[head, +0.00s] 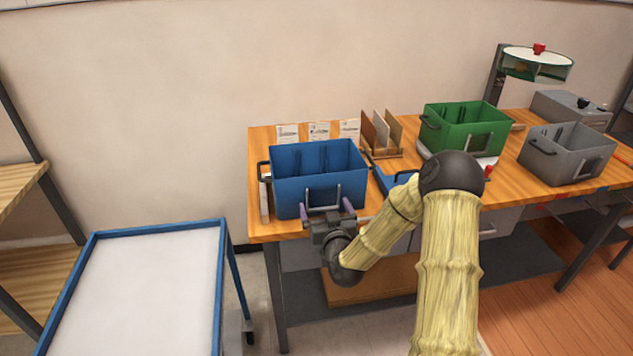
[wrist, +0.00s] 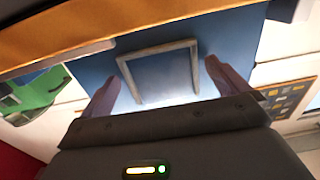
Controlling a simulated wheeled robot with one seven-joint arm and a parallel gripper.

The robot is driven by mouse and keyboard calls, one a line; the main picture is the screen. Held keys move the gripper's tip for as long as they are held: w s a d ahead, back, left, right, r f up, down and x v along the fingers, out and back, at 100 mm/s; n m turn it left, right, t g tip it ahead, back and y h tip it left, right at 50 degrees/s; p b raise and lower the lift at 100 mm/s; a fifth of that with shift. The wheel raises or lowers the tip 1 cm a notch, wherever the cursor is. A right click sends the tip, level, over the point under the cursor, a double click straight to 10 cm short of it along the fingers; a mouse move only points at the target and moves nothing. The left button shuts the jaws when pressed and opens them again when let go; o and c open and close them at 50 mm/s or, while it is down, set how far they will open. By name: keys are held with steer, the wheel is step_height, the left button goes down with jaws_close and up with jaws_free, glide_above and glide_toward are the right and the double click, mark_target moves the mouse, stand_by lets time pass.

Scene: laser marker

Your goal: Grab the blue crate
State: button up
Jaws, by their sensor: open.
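The blue crate (head: 291,191) stands upright on the left end of the wooden table, with a grey frame handle on its front wall and a dark handle at its left side. My gripper (head: 327,210) is in front of that wall, its purple fingers spread on either side of the front handle. In the wrist view the blue wall (wrist: 222,40) lies ahead, and the grey handle (wrist: 158,50) is between the open fingertips of my gripper (wrist: 162,78). I cannot tell whether the fingers touch the handle.
A green crate (head: 487,113) and a grey crate (head: 541,160) stand farther right on the table (head: 262,228). A file rack (head: 381,135) and paper cards (head: 319,131) are behind. A blue-framed cart (head: 150,280) with a bare white top stands to the left.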

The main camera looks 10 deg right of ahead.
mark_target(317, 179)
steer(key=shift+w, duration=0.2)
stand_by(0.4)
steer(key=c, duration=1.2)
steer(key=shift+o, duration=0.3)
steer(key=shift+r, duration=0.2)
step_height(317, 179, up, 10)
steer(key=shift+f, duration=0.15)
